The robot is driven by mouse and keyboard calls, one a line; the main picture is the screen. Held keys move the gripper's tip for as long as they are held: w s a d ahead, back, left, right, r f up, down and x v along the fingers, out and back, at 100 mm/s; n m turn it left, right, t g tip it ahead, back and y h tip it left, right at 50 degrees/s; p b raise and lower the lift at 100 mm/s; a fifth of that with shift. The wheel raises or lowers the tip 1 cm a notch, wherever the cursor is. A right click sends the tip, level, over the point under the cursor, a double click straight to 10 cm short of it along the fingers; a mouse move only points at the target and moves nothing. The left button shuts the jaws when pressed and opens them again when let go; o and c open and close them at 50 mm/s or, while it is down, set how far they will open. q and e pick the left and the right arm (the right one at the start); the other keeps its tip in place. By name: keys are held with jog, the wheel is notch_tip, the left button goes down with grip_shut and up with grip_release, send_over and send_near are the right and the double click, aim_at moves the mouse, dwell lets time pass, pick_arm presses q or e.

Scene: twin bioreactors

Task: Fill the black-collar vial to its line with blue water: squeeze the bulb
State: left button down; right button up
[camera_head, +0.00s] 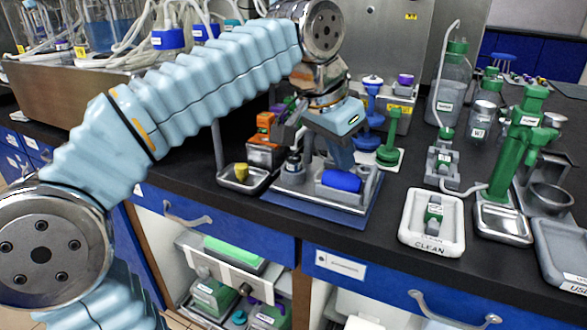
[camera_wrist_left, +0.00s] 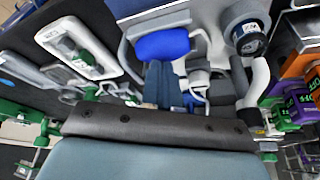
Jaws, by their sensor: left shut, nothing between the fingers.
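The blue bulb (camera_head: 342,181) lies on a grey stand at the front of a blue mat (camera_head: 318,205); it also shows in the left wrist view (camera_wrist_left: 163,44). A small vial with a dark collar (camera_head: 294,162) stands left of the bulb. A round dark-topped piece, probably this vial, shows right of the bulb in the wrist view (camera_wrist_left: 249,38). My left gripper (camera_head: 343,163) points down just behind or above the bulb, shut and empty; its fingers also show below the bulb in the wrist view (camera_wrist_left: 158,70). Contact with the bulb cannot be told. The vial's line and water level are too small to see.
A metal tray (camera_head: 243,186) and an orange-topped device (camera_head: 265,140) stand left of the mat. The bench's front edge is close to the mat.

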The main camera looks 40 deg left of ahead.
pick_arm(q)
jog(key=shift+f, duration=0.25)
jog(key=shift+f+b, duration=0.45)
jog(key=shift+f, duration=0.15)
dwell(1.2)
jog(key=shift+r+p, duration=1.15)
jog(key=shift+r, duration=0.1)
jog(key=shift+r, duration=2.45)
